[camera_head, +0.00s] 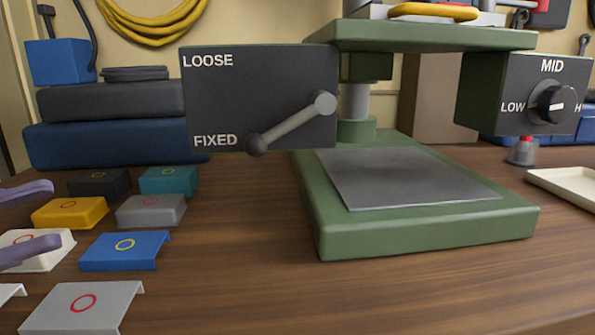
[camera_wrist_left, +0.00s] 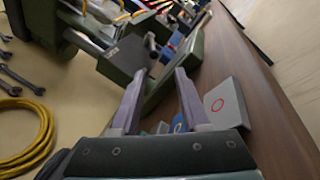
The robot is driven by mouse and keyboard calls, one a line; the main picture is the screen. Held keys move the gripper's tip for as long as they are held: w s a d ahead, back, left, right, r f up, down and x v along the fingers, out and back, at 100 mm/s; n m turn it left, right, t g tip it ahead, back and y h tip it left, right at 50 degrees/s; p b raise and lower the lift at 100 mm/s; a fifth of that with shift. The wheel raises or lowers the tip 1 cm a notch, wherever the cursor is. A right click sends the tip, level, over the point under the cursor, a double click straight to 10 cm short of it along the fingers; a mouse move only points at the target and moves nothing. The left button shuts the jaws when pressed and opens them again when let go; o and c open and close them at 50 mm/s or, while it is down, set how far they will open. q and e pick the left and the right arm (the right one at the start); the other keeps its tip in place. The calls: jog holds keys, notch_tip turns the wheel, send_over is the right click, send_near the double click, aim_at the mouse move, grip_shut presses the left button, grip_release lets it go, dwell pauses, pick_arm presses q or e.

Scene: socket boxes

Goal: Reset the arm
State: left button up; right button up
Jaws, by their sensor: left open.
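My left gripper (camera_head: 56,212) comes in from the left edge, open and empty, its two purple fingers above the small boxes. It also shows open in the left wrist view (camera_wrist_left: 160,72). A green press (camera_head: 430,232) stands at centre right with a grey plate (camera_head: 400,180). A grey lever (camera_head: 290,124) on its dark left panel (camera_head: 225,95) slants down to a dark knob near FIXED, below LOOSE. My gripper is well left of the lever, not touching it. A dial (camera_head: 557,104) sits on the right panel between MID, LOW and H. My right gripper is not in view.
Several socket boxes lie at left: yellow (camera_head: 70,212), blue (camera_head: 125,251), grey (camera_head: 85,305), teal (camera_head: 168,180) and others. Dark cases (camera_head: 110,120) stand behind them. A pale tray (camera_head: 565,185) is at far right. The wooden table is clear in front of the press.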

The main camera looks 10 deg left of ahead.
pick_arm(q)
jog(key=d+g, duration=0.1)
jog(key=s+d+m+g+p, duration=0.1)
jog(key=d, duration=0.1)
jog(key=d+f+m+y+p, duration=0.1)
jog(key=d, duration=0.1)
jog(key=shift+s+d+g, duration=0.1)
jog(key=shift+s+g, duration=0.05)
jog(key=shift+g, duration=0.25)
jog(key=s+d+r+m+g+y+p, duration=0.1)
jog(key=s+d+m+g+y+p, duration=0.2)
jog(key=s+m+y+p, duration=0.5)
jog(key=s+d+r+m+g+y+p, duration=0.25)
jog(key=s+d+y+p, duration=0.2)
jog(key=p, duration=0.65)
jog(key=a+r+m+t+y+p, duration=0.1)
jog(key=r+y+p, duration=0.1)
jog(key=r+p, duration=1.9)
jog(key=s+a+r+m+t+y+p, duration=0.1)
jog(key=a+r+m+p, duration=0.1)
jog(key=r+p, duration=2)
notch_tip(320, 180, up, 4)
jog(key=shift+a+r+y+p, duration=0.2)
jog(key=shift+y+p, duration=0.1)
jog(key=shift+y, duration=0.05)
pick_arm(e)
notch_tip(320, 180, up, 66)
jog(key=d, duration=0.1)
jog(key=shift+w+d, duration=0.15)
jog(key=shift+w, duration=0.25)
